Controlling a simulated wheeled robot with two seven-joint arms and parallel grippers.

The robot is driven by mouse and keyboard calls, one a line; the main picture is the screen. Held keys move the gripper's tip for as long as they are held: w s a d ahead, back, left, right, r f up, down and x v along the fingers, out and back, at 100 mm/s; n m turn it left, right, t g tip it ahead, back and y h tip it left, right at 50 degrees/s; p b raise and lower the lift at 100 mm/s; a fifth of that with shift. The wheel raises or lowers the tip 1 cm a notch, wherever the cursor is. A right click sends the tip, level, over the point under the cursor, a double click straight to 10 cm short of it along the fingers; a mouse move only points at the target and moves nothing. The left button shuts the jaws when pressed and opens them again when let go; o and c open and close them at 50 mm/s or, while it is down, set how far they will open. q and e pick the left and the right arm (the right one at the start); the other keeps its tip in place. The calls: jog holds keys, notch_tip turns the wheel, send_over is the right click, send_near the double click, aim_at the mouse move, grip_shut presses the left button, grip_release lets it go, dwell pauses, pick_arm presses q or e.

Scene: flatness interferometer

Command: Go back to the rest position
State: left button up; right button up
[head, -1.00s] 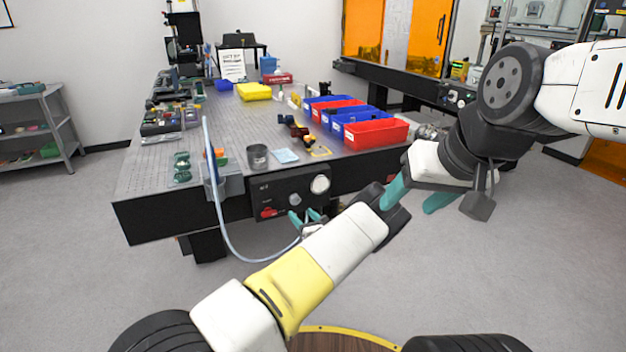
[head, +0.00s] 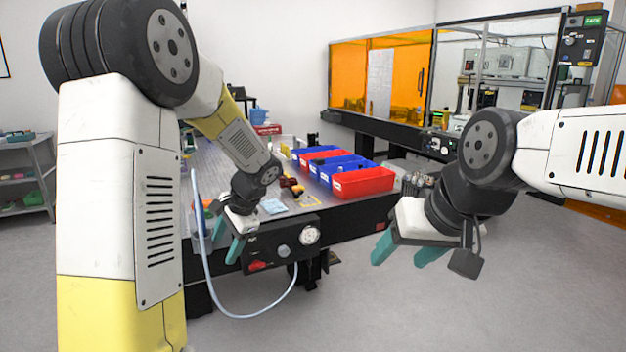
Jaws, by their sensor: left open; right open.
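My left gripper (head: 222,244) has teal fingers and is open and empty. It hangs in front of the near edge of the optical table (head: 348,216), beside the black control panel (head: 285,243). My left arm fills the left of the head view and hides much of the table. My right gripper (head: 402,252) is open and empty, with teal fingers pointing down and left. It hangs over the floor to the right of the table's near corner.
Red and blue bins (head: 362,181) stand in a row on the table. A light blue hose (head: 232,314) loops below the table's front. An orange-screened enclosure (head: 375,75) stands at the back. A shelf (head: 32,180) is at far left. The floor (head: 400,310) in front is clear.

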pick_arm(q)
jog(key=s+d+r+n+t+h, duration=0.1)
jog(key=s+d+r+n+h, duration=0.1)
jog(key=s, duration=0.5)
jog(key=s+d+r+n+t+h, duration=0.1)
jog(key=s+d+r+n+h, duration=0.1)
jog(key=s+r, duration=0.4)
jog(key=s+d+r+n+t+h, duration=0.2)
jog(key=s+r+n+h, duration=0.1)
jog(key=s, duration=0.5)
jog(key=shift+s+d+r+n, duration=0.3)
jog(key=shift+d+r+n, duration=0.05)
jog(key=shift+r+n, duration=0.45)
